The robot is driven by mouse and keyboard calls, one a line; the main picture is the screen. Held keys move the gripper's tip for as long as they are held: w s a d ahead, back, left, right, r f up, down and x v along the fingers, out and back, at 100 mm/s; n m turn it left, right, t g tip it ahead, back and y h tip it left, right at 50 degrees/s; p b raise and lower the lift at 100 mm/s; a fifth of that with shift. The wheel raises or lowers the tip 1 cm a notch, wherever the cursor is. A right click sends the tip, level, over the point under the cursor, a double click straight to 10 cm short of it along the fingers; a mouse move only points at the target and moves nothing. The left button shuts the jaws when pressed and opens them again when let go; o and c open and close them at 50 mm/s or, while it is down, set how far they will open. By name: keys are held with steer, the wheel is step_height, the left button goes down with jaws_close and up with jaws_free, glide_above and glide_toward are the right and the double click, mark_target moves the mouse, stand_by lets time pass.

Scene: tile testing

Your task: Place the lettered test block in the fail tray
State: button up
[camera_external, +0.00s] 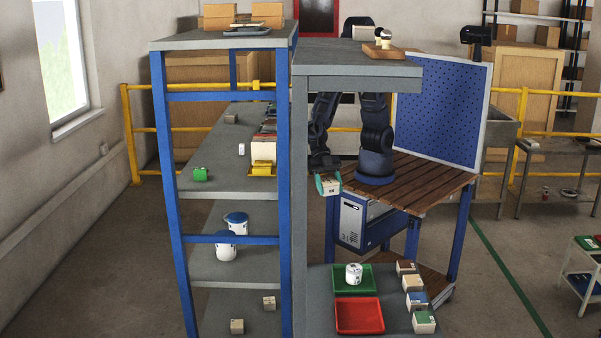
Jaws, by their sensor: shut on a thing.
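My gripper (328,183) has teal fingers and is shut on a small beige block (331,187) with dark marks on its face. It holds the block in the air, left of the wooden slatted table and above and behind the trays. The marks are too small to read. A red tray (360,330) lies on the low grey bench at the front and looks empty. A green tray (341,287) lies just behind it, with a white can (354,273) standing in it. I see no label that says which tray is the fail tray.
Several blocks, including a blue-topped one (416,300) and a green-topped one (424,322), line the bench's right side. A tall grey panel (299,200) and blue-framed shelving stand left of my gripper. A grey upper shelf (350,66) overhangs my arm. Open air lies between block and trays.

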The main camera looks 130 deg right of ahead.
steer(key=w+a+f+n+g, duration=0.1)
steer(key=w+a+f, duration=0.4)
steer(key=a+f, duration=0.45)
steer(key=w+a+n+g, duration=0.1)
steer(key=w+a, duration=0.2)
steer(key=a, duration=0.3)
steer(key=w+a+n+g+y, duration=0.1)
steer(key=w+a+n, duration=0.15)
steer(key=a, duration=0.45)
steer(key=w+a+n+g, duration=0.1)
steer(key=w+a, duration=0.3)
steer(key=a, duration=0.2)
steer(key=shift+m, duration=0.25)
step_height(320, 180, down, 21)
steer(key=shift+r, duration=0.2)
steer(key=shift+f, duration=0.1)
steer(key=o, duration=1.2)
steer(key=shift+o, duration=0.2)
steer(key=v, duration=1.2)
